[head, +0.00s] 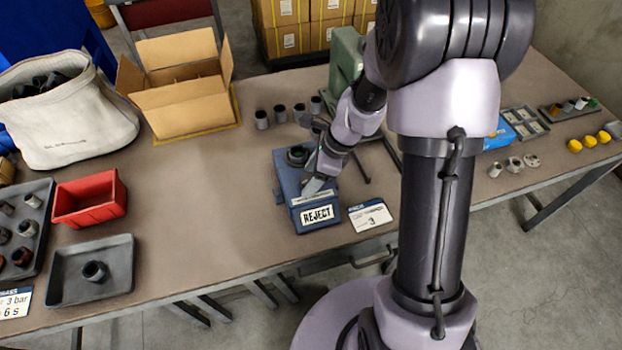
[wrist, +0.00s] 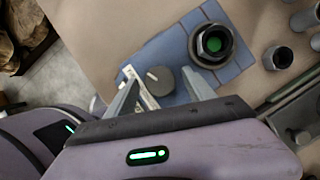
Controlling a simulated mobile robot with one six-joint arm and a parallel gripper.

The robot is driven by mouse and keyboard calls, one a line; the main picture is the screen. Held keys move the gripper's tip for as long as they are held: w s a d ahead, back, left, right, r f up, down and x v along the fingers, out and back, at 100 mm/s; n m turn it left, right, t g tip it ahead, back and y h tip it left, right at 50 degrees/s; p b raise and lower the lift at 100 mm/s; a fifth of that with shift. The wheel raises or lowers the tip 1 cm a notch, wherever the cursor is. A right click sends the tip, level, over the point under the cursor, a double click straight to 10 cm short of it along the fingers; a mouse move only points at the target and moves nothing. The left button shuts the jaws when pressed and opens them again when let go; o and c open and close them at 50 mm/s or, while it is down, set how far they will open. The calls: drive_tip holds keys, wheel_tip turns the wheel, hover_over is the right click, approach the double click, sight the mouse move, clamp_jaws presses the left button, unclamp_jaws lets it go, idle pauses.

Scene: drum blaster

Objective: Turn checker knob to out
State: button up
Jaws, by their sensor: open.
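The blue checker box (head: 287,187) stands on the brown table with a REJECT sign (head: 318,214) on its front. In the wrist view, its blue top (wrist: 163,50) carries a dark grey round knob (wrist: 163,82) with a white pointer line. The knob lies between the two fingers of my gripper (wrist: 160,74), which are spread apart on either side; contact cannot be told. A dark ring-shaped fitting (wrist: 213,43) with a green centre sits on the top beside the knob.
A white card (head: 370,216) lies right of the checker. Several grey cylinders (head: 280,114) stand behind it, near a green machine (head: 346,58). A red bin (head: 89,199), a grey tray (head: 110,285) and a cardboard box (head: 185,95) are left. The table between is clear.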

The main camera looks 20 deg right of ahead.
drive_tip(key=c, duration=1.3)
drive_tip(key=shift+c, duration=0.2)
drive_tip(key=shift+r+n+p, duration=0.1)
drive_tip(key=shift+n+p, duration=0.2)
drive_tip(key=n+g+p, duration=0.1)
drive_tip(key=n+p, duration=0.1)
drive_tip(key=shift+r+n, duration=0.1)
drive_tip(key=shift+n, duration=0.2)
drive_tip(key=n+g+p, duration=0.1)
drive_tip(key=n+p, duration=0.1)
drive_tip(key=n, duration=0.1)
drive_tip(key=shift+w+n+g, duration=0.15)
drive_tip(key=shift+n+g, duration=0.25)
drive_tip(key=n+g+p, duration=0.1)
drive_tip(key=n+p, duration=0.1)
drive_tip(key=n, duration=0.1)
drive_tip(key=shift+w, duration=0.1)
drive_tip(key=shift+n+g+h+p, duration=0.5)
drive_tip(key=shift+n+p, duration=0.4)
drive_tip(key=shift+n, duration=0.8)
